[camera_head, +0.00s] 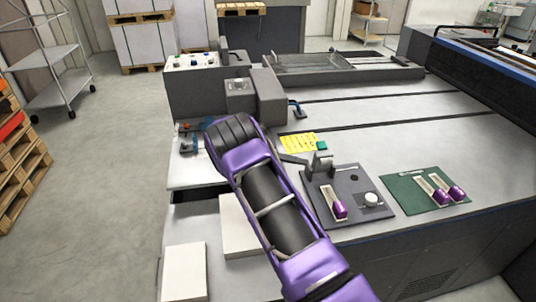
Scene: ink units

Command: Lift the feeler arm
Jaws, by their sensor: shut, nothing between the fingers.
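A small grey upright block (321,163) stands at the back edge of a dark grey plate (325,184). A thin grey bar (293,159), which looks like the feeler arm, runs from near this block to the left. Its left end goes out of sight behind my purple and black arm. My arm reaches up from the bottom right, and its black end lies over the left part of the machine bench.
The dark plate also holds a purple-ended strip (334,203) and a white round knob (371,199). A green mat (405,190) with two purple-ended pieces lies to the right. A yellow label (298,143) and a grey machine housing (268,98) are behind.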

